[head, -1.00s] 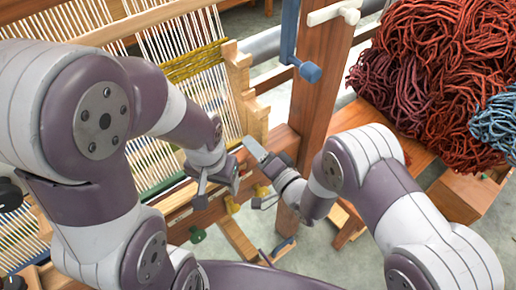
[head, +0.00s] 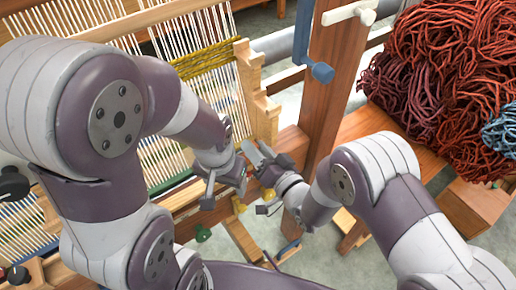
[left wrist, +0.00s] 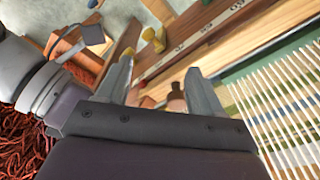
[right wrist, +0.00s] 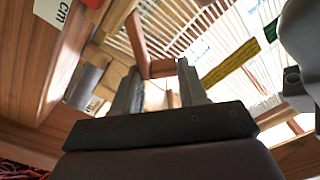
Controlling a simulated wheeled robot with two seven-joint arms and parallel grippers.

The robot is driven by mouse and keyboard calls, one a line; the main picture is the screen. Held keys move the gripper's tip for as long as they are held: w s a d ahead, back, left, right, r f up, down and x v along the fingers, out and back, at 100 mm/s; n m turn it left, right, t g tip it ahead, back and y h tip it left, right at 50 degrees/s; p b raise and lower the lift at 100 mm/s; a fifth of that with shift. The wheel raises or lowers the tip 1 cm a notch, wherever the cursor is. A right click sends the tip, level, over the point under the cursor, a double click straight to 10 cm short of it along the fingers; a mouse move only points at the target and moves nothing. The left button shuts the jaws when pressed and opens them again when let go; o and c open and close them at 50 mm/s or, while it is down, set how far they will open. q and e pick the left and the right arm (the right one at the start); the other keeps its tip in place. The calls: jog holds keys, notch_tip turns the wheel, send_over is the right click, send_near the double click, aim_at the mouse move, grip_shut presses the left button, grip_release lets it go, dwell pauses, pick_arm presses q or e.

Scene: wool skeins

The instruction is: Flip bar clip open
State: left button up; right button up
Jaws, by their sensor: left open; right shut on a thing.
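I cannot make out the bar clip with certainty in any view. My left gripper (head: 226,188) is open beside the loom's front beam. In the left wrist view its fingers (left wrist: 162,85) stand wide apart, with a small brown peg-like piece (left wrist: 177,97) seen between them, not gripped. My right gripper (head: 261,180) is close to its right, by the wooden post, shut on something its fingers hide. In the right wrist view its fingers (right wrist: 158,85) have wood parts behind and between them, so the held thing is unclear.
The loom's warp threads (head: 160,60) spread at the left. An upright wooden post (head: 335,85) with a blue crank (head: 321,72) stands behind my right gripper. Red wool (head: 440,60) lies on a wooden bench at the right. Yellow knobs (left wrist: 150,38) sit near the ruled beam (left wrist: 205,38).

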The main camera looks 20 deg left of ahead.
jog(key=o, duration=0.9)
jog(key=shift+c, duration=0.2)
jog(key=shift+s, duration=0.1)
jog(key=b+v, duration=0.1)
jog(key=v, duration=1.1)
jog(key=shift+s+d, duration=0.2)
jog(key=shift+d, duration=0.05)
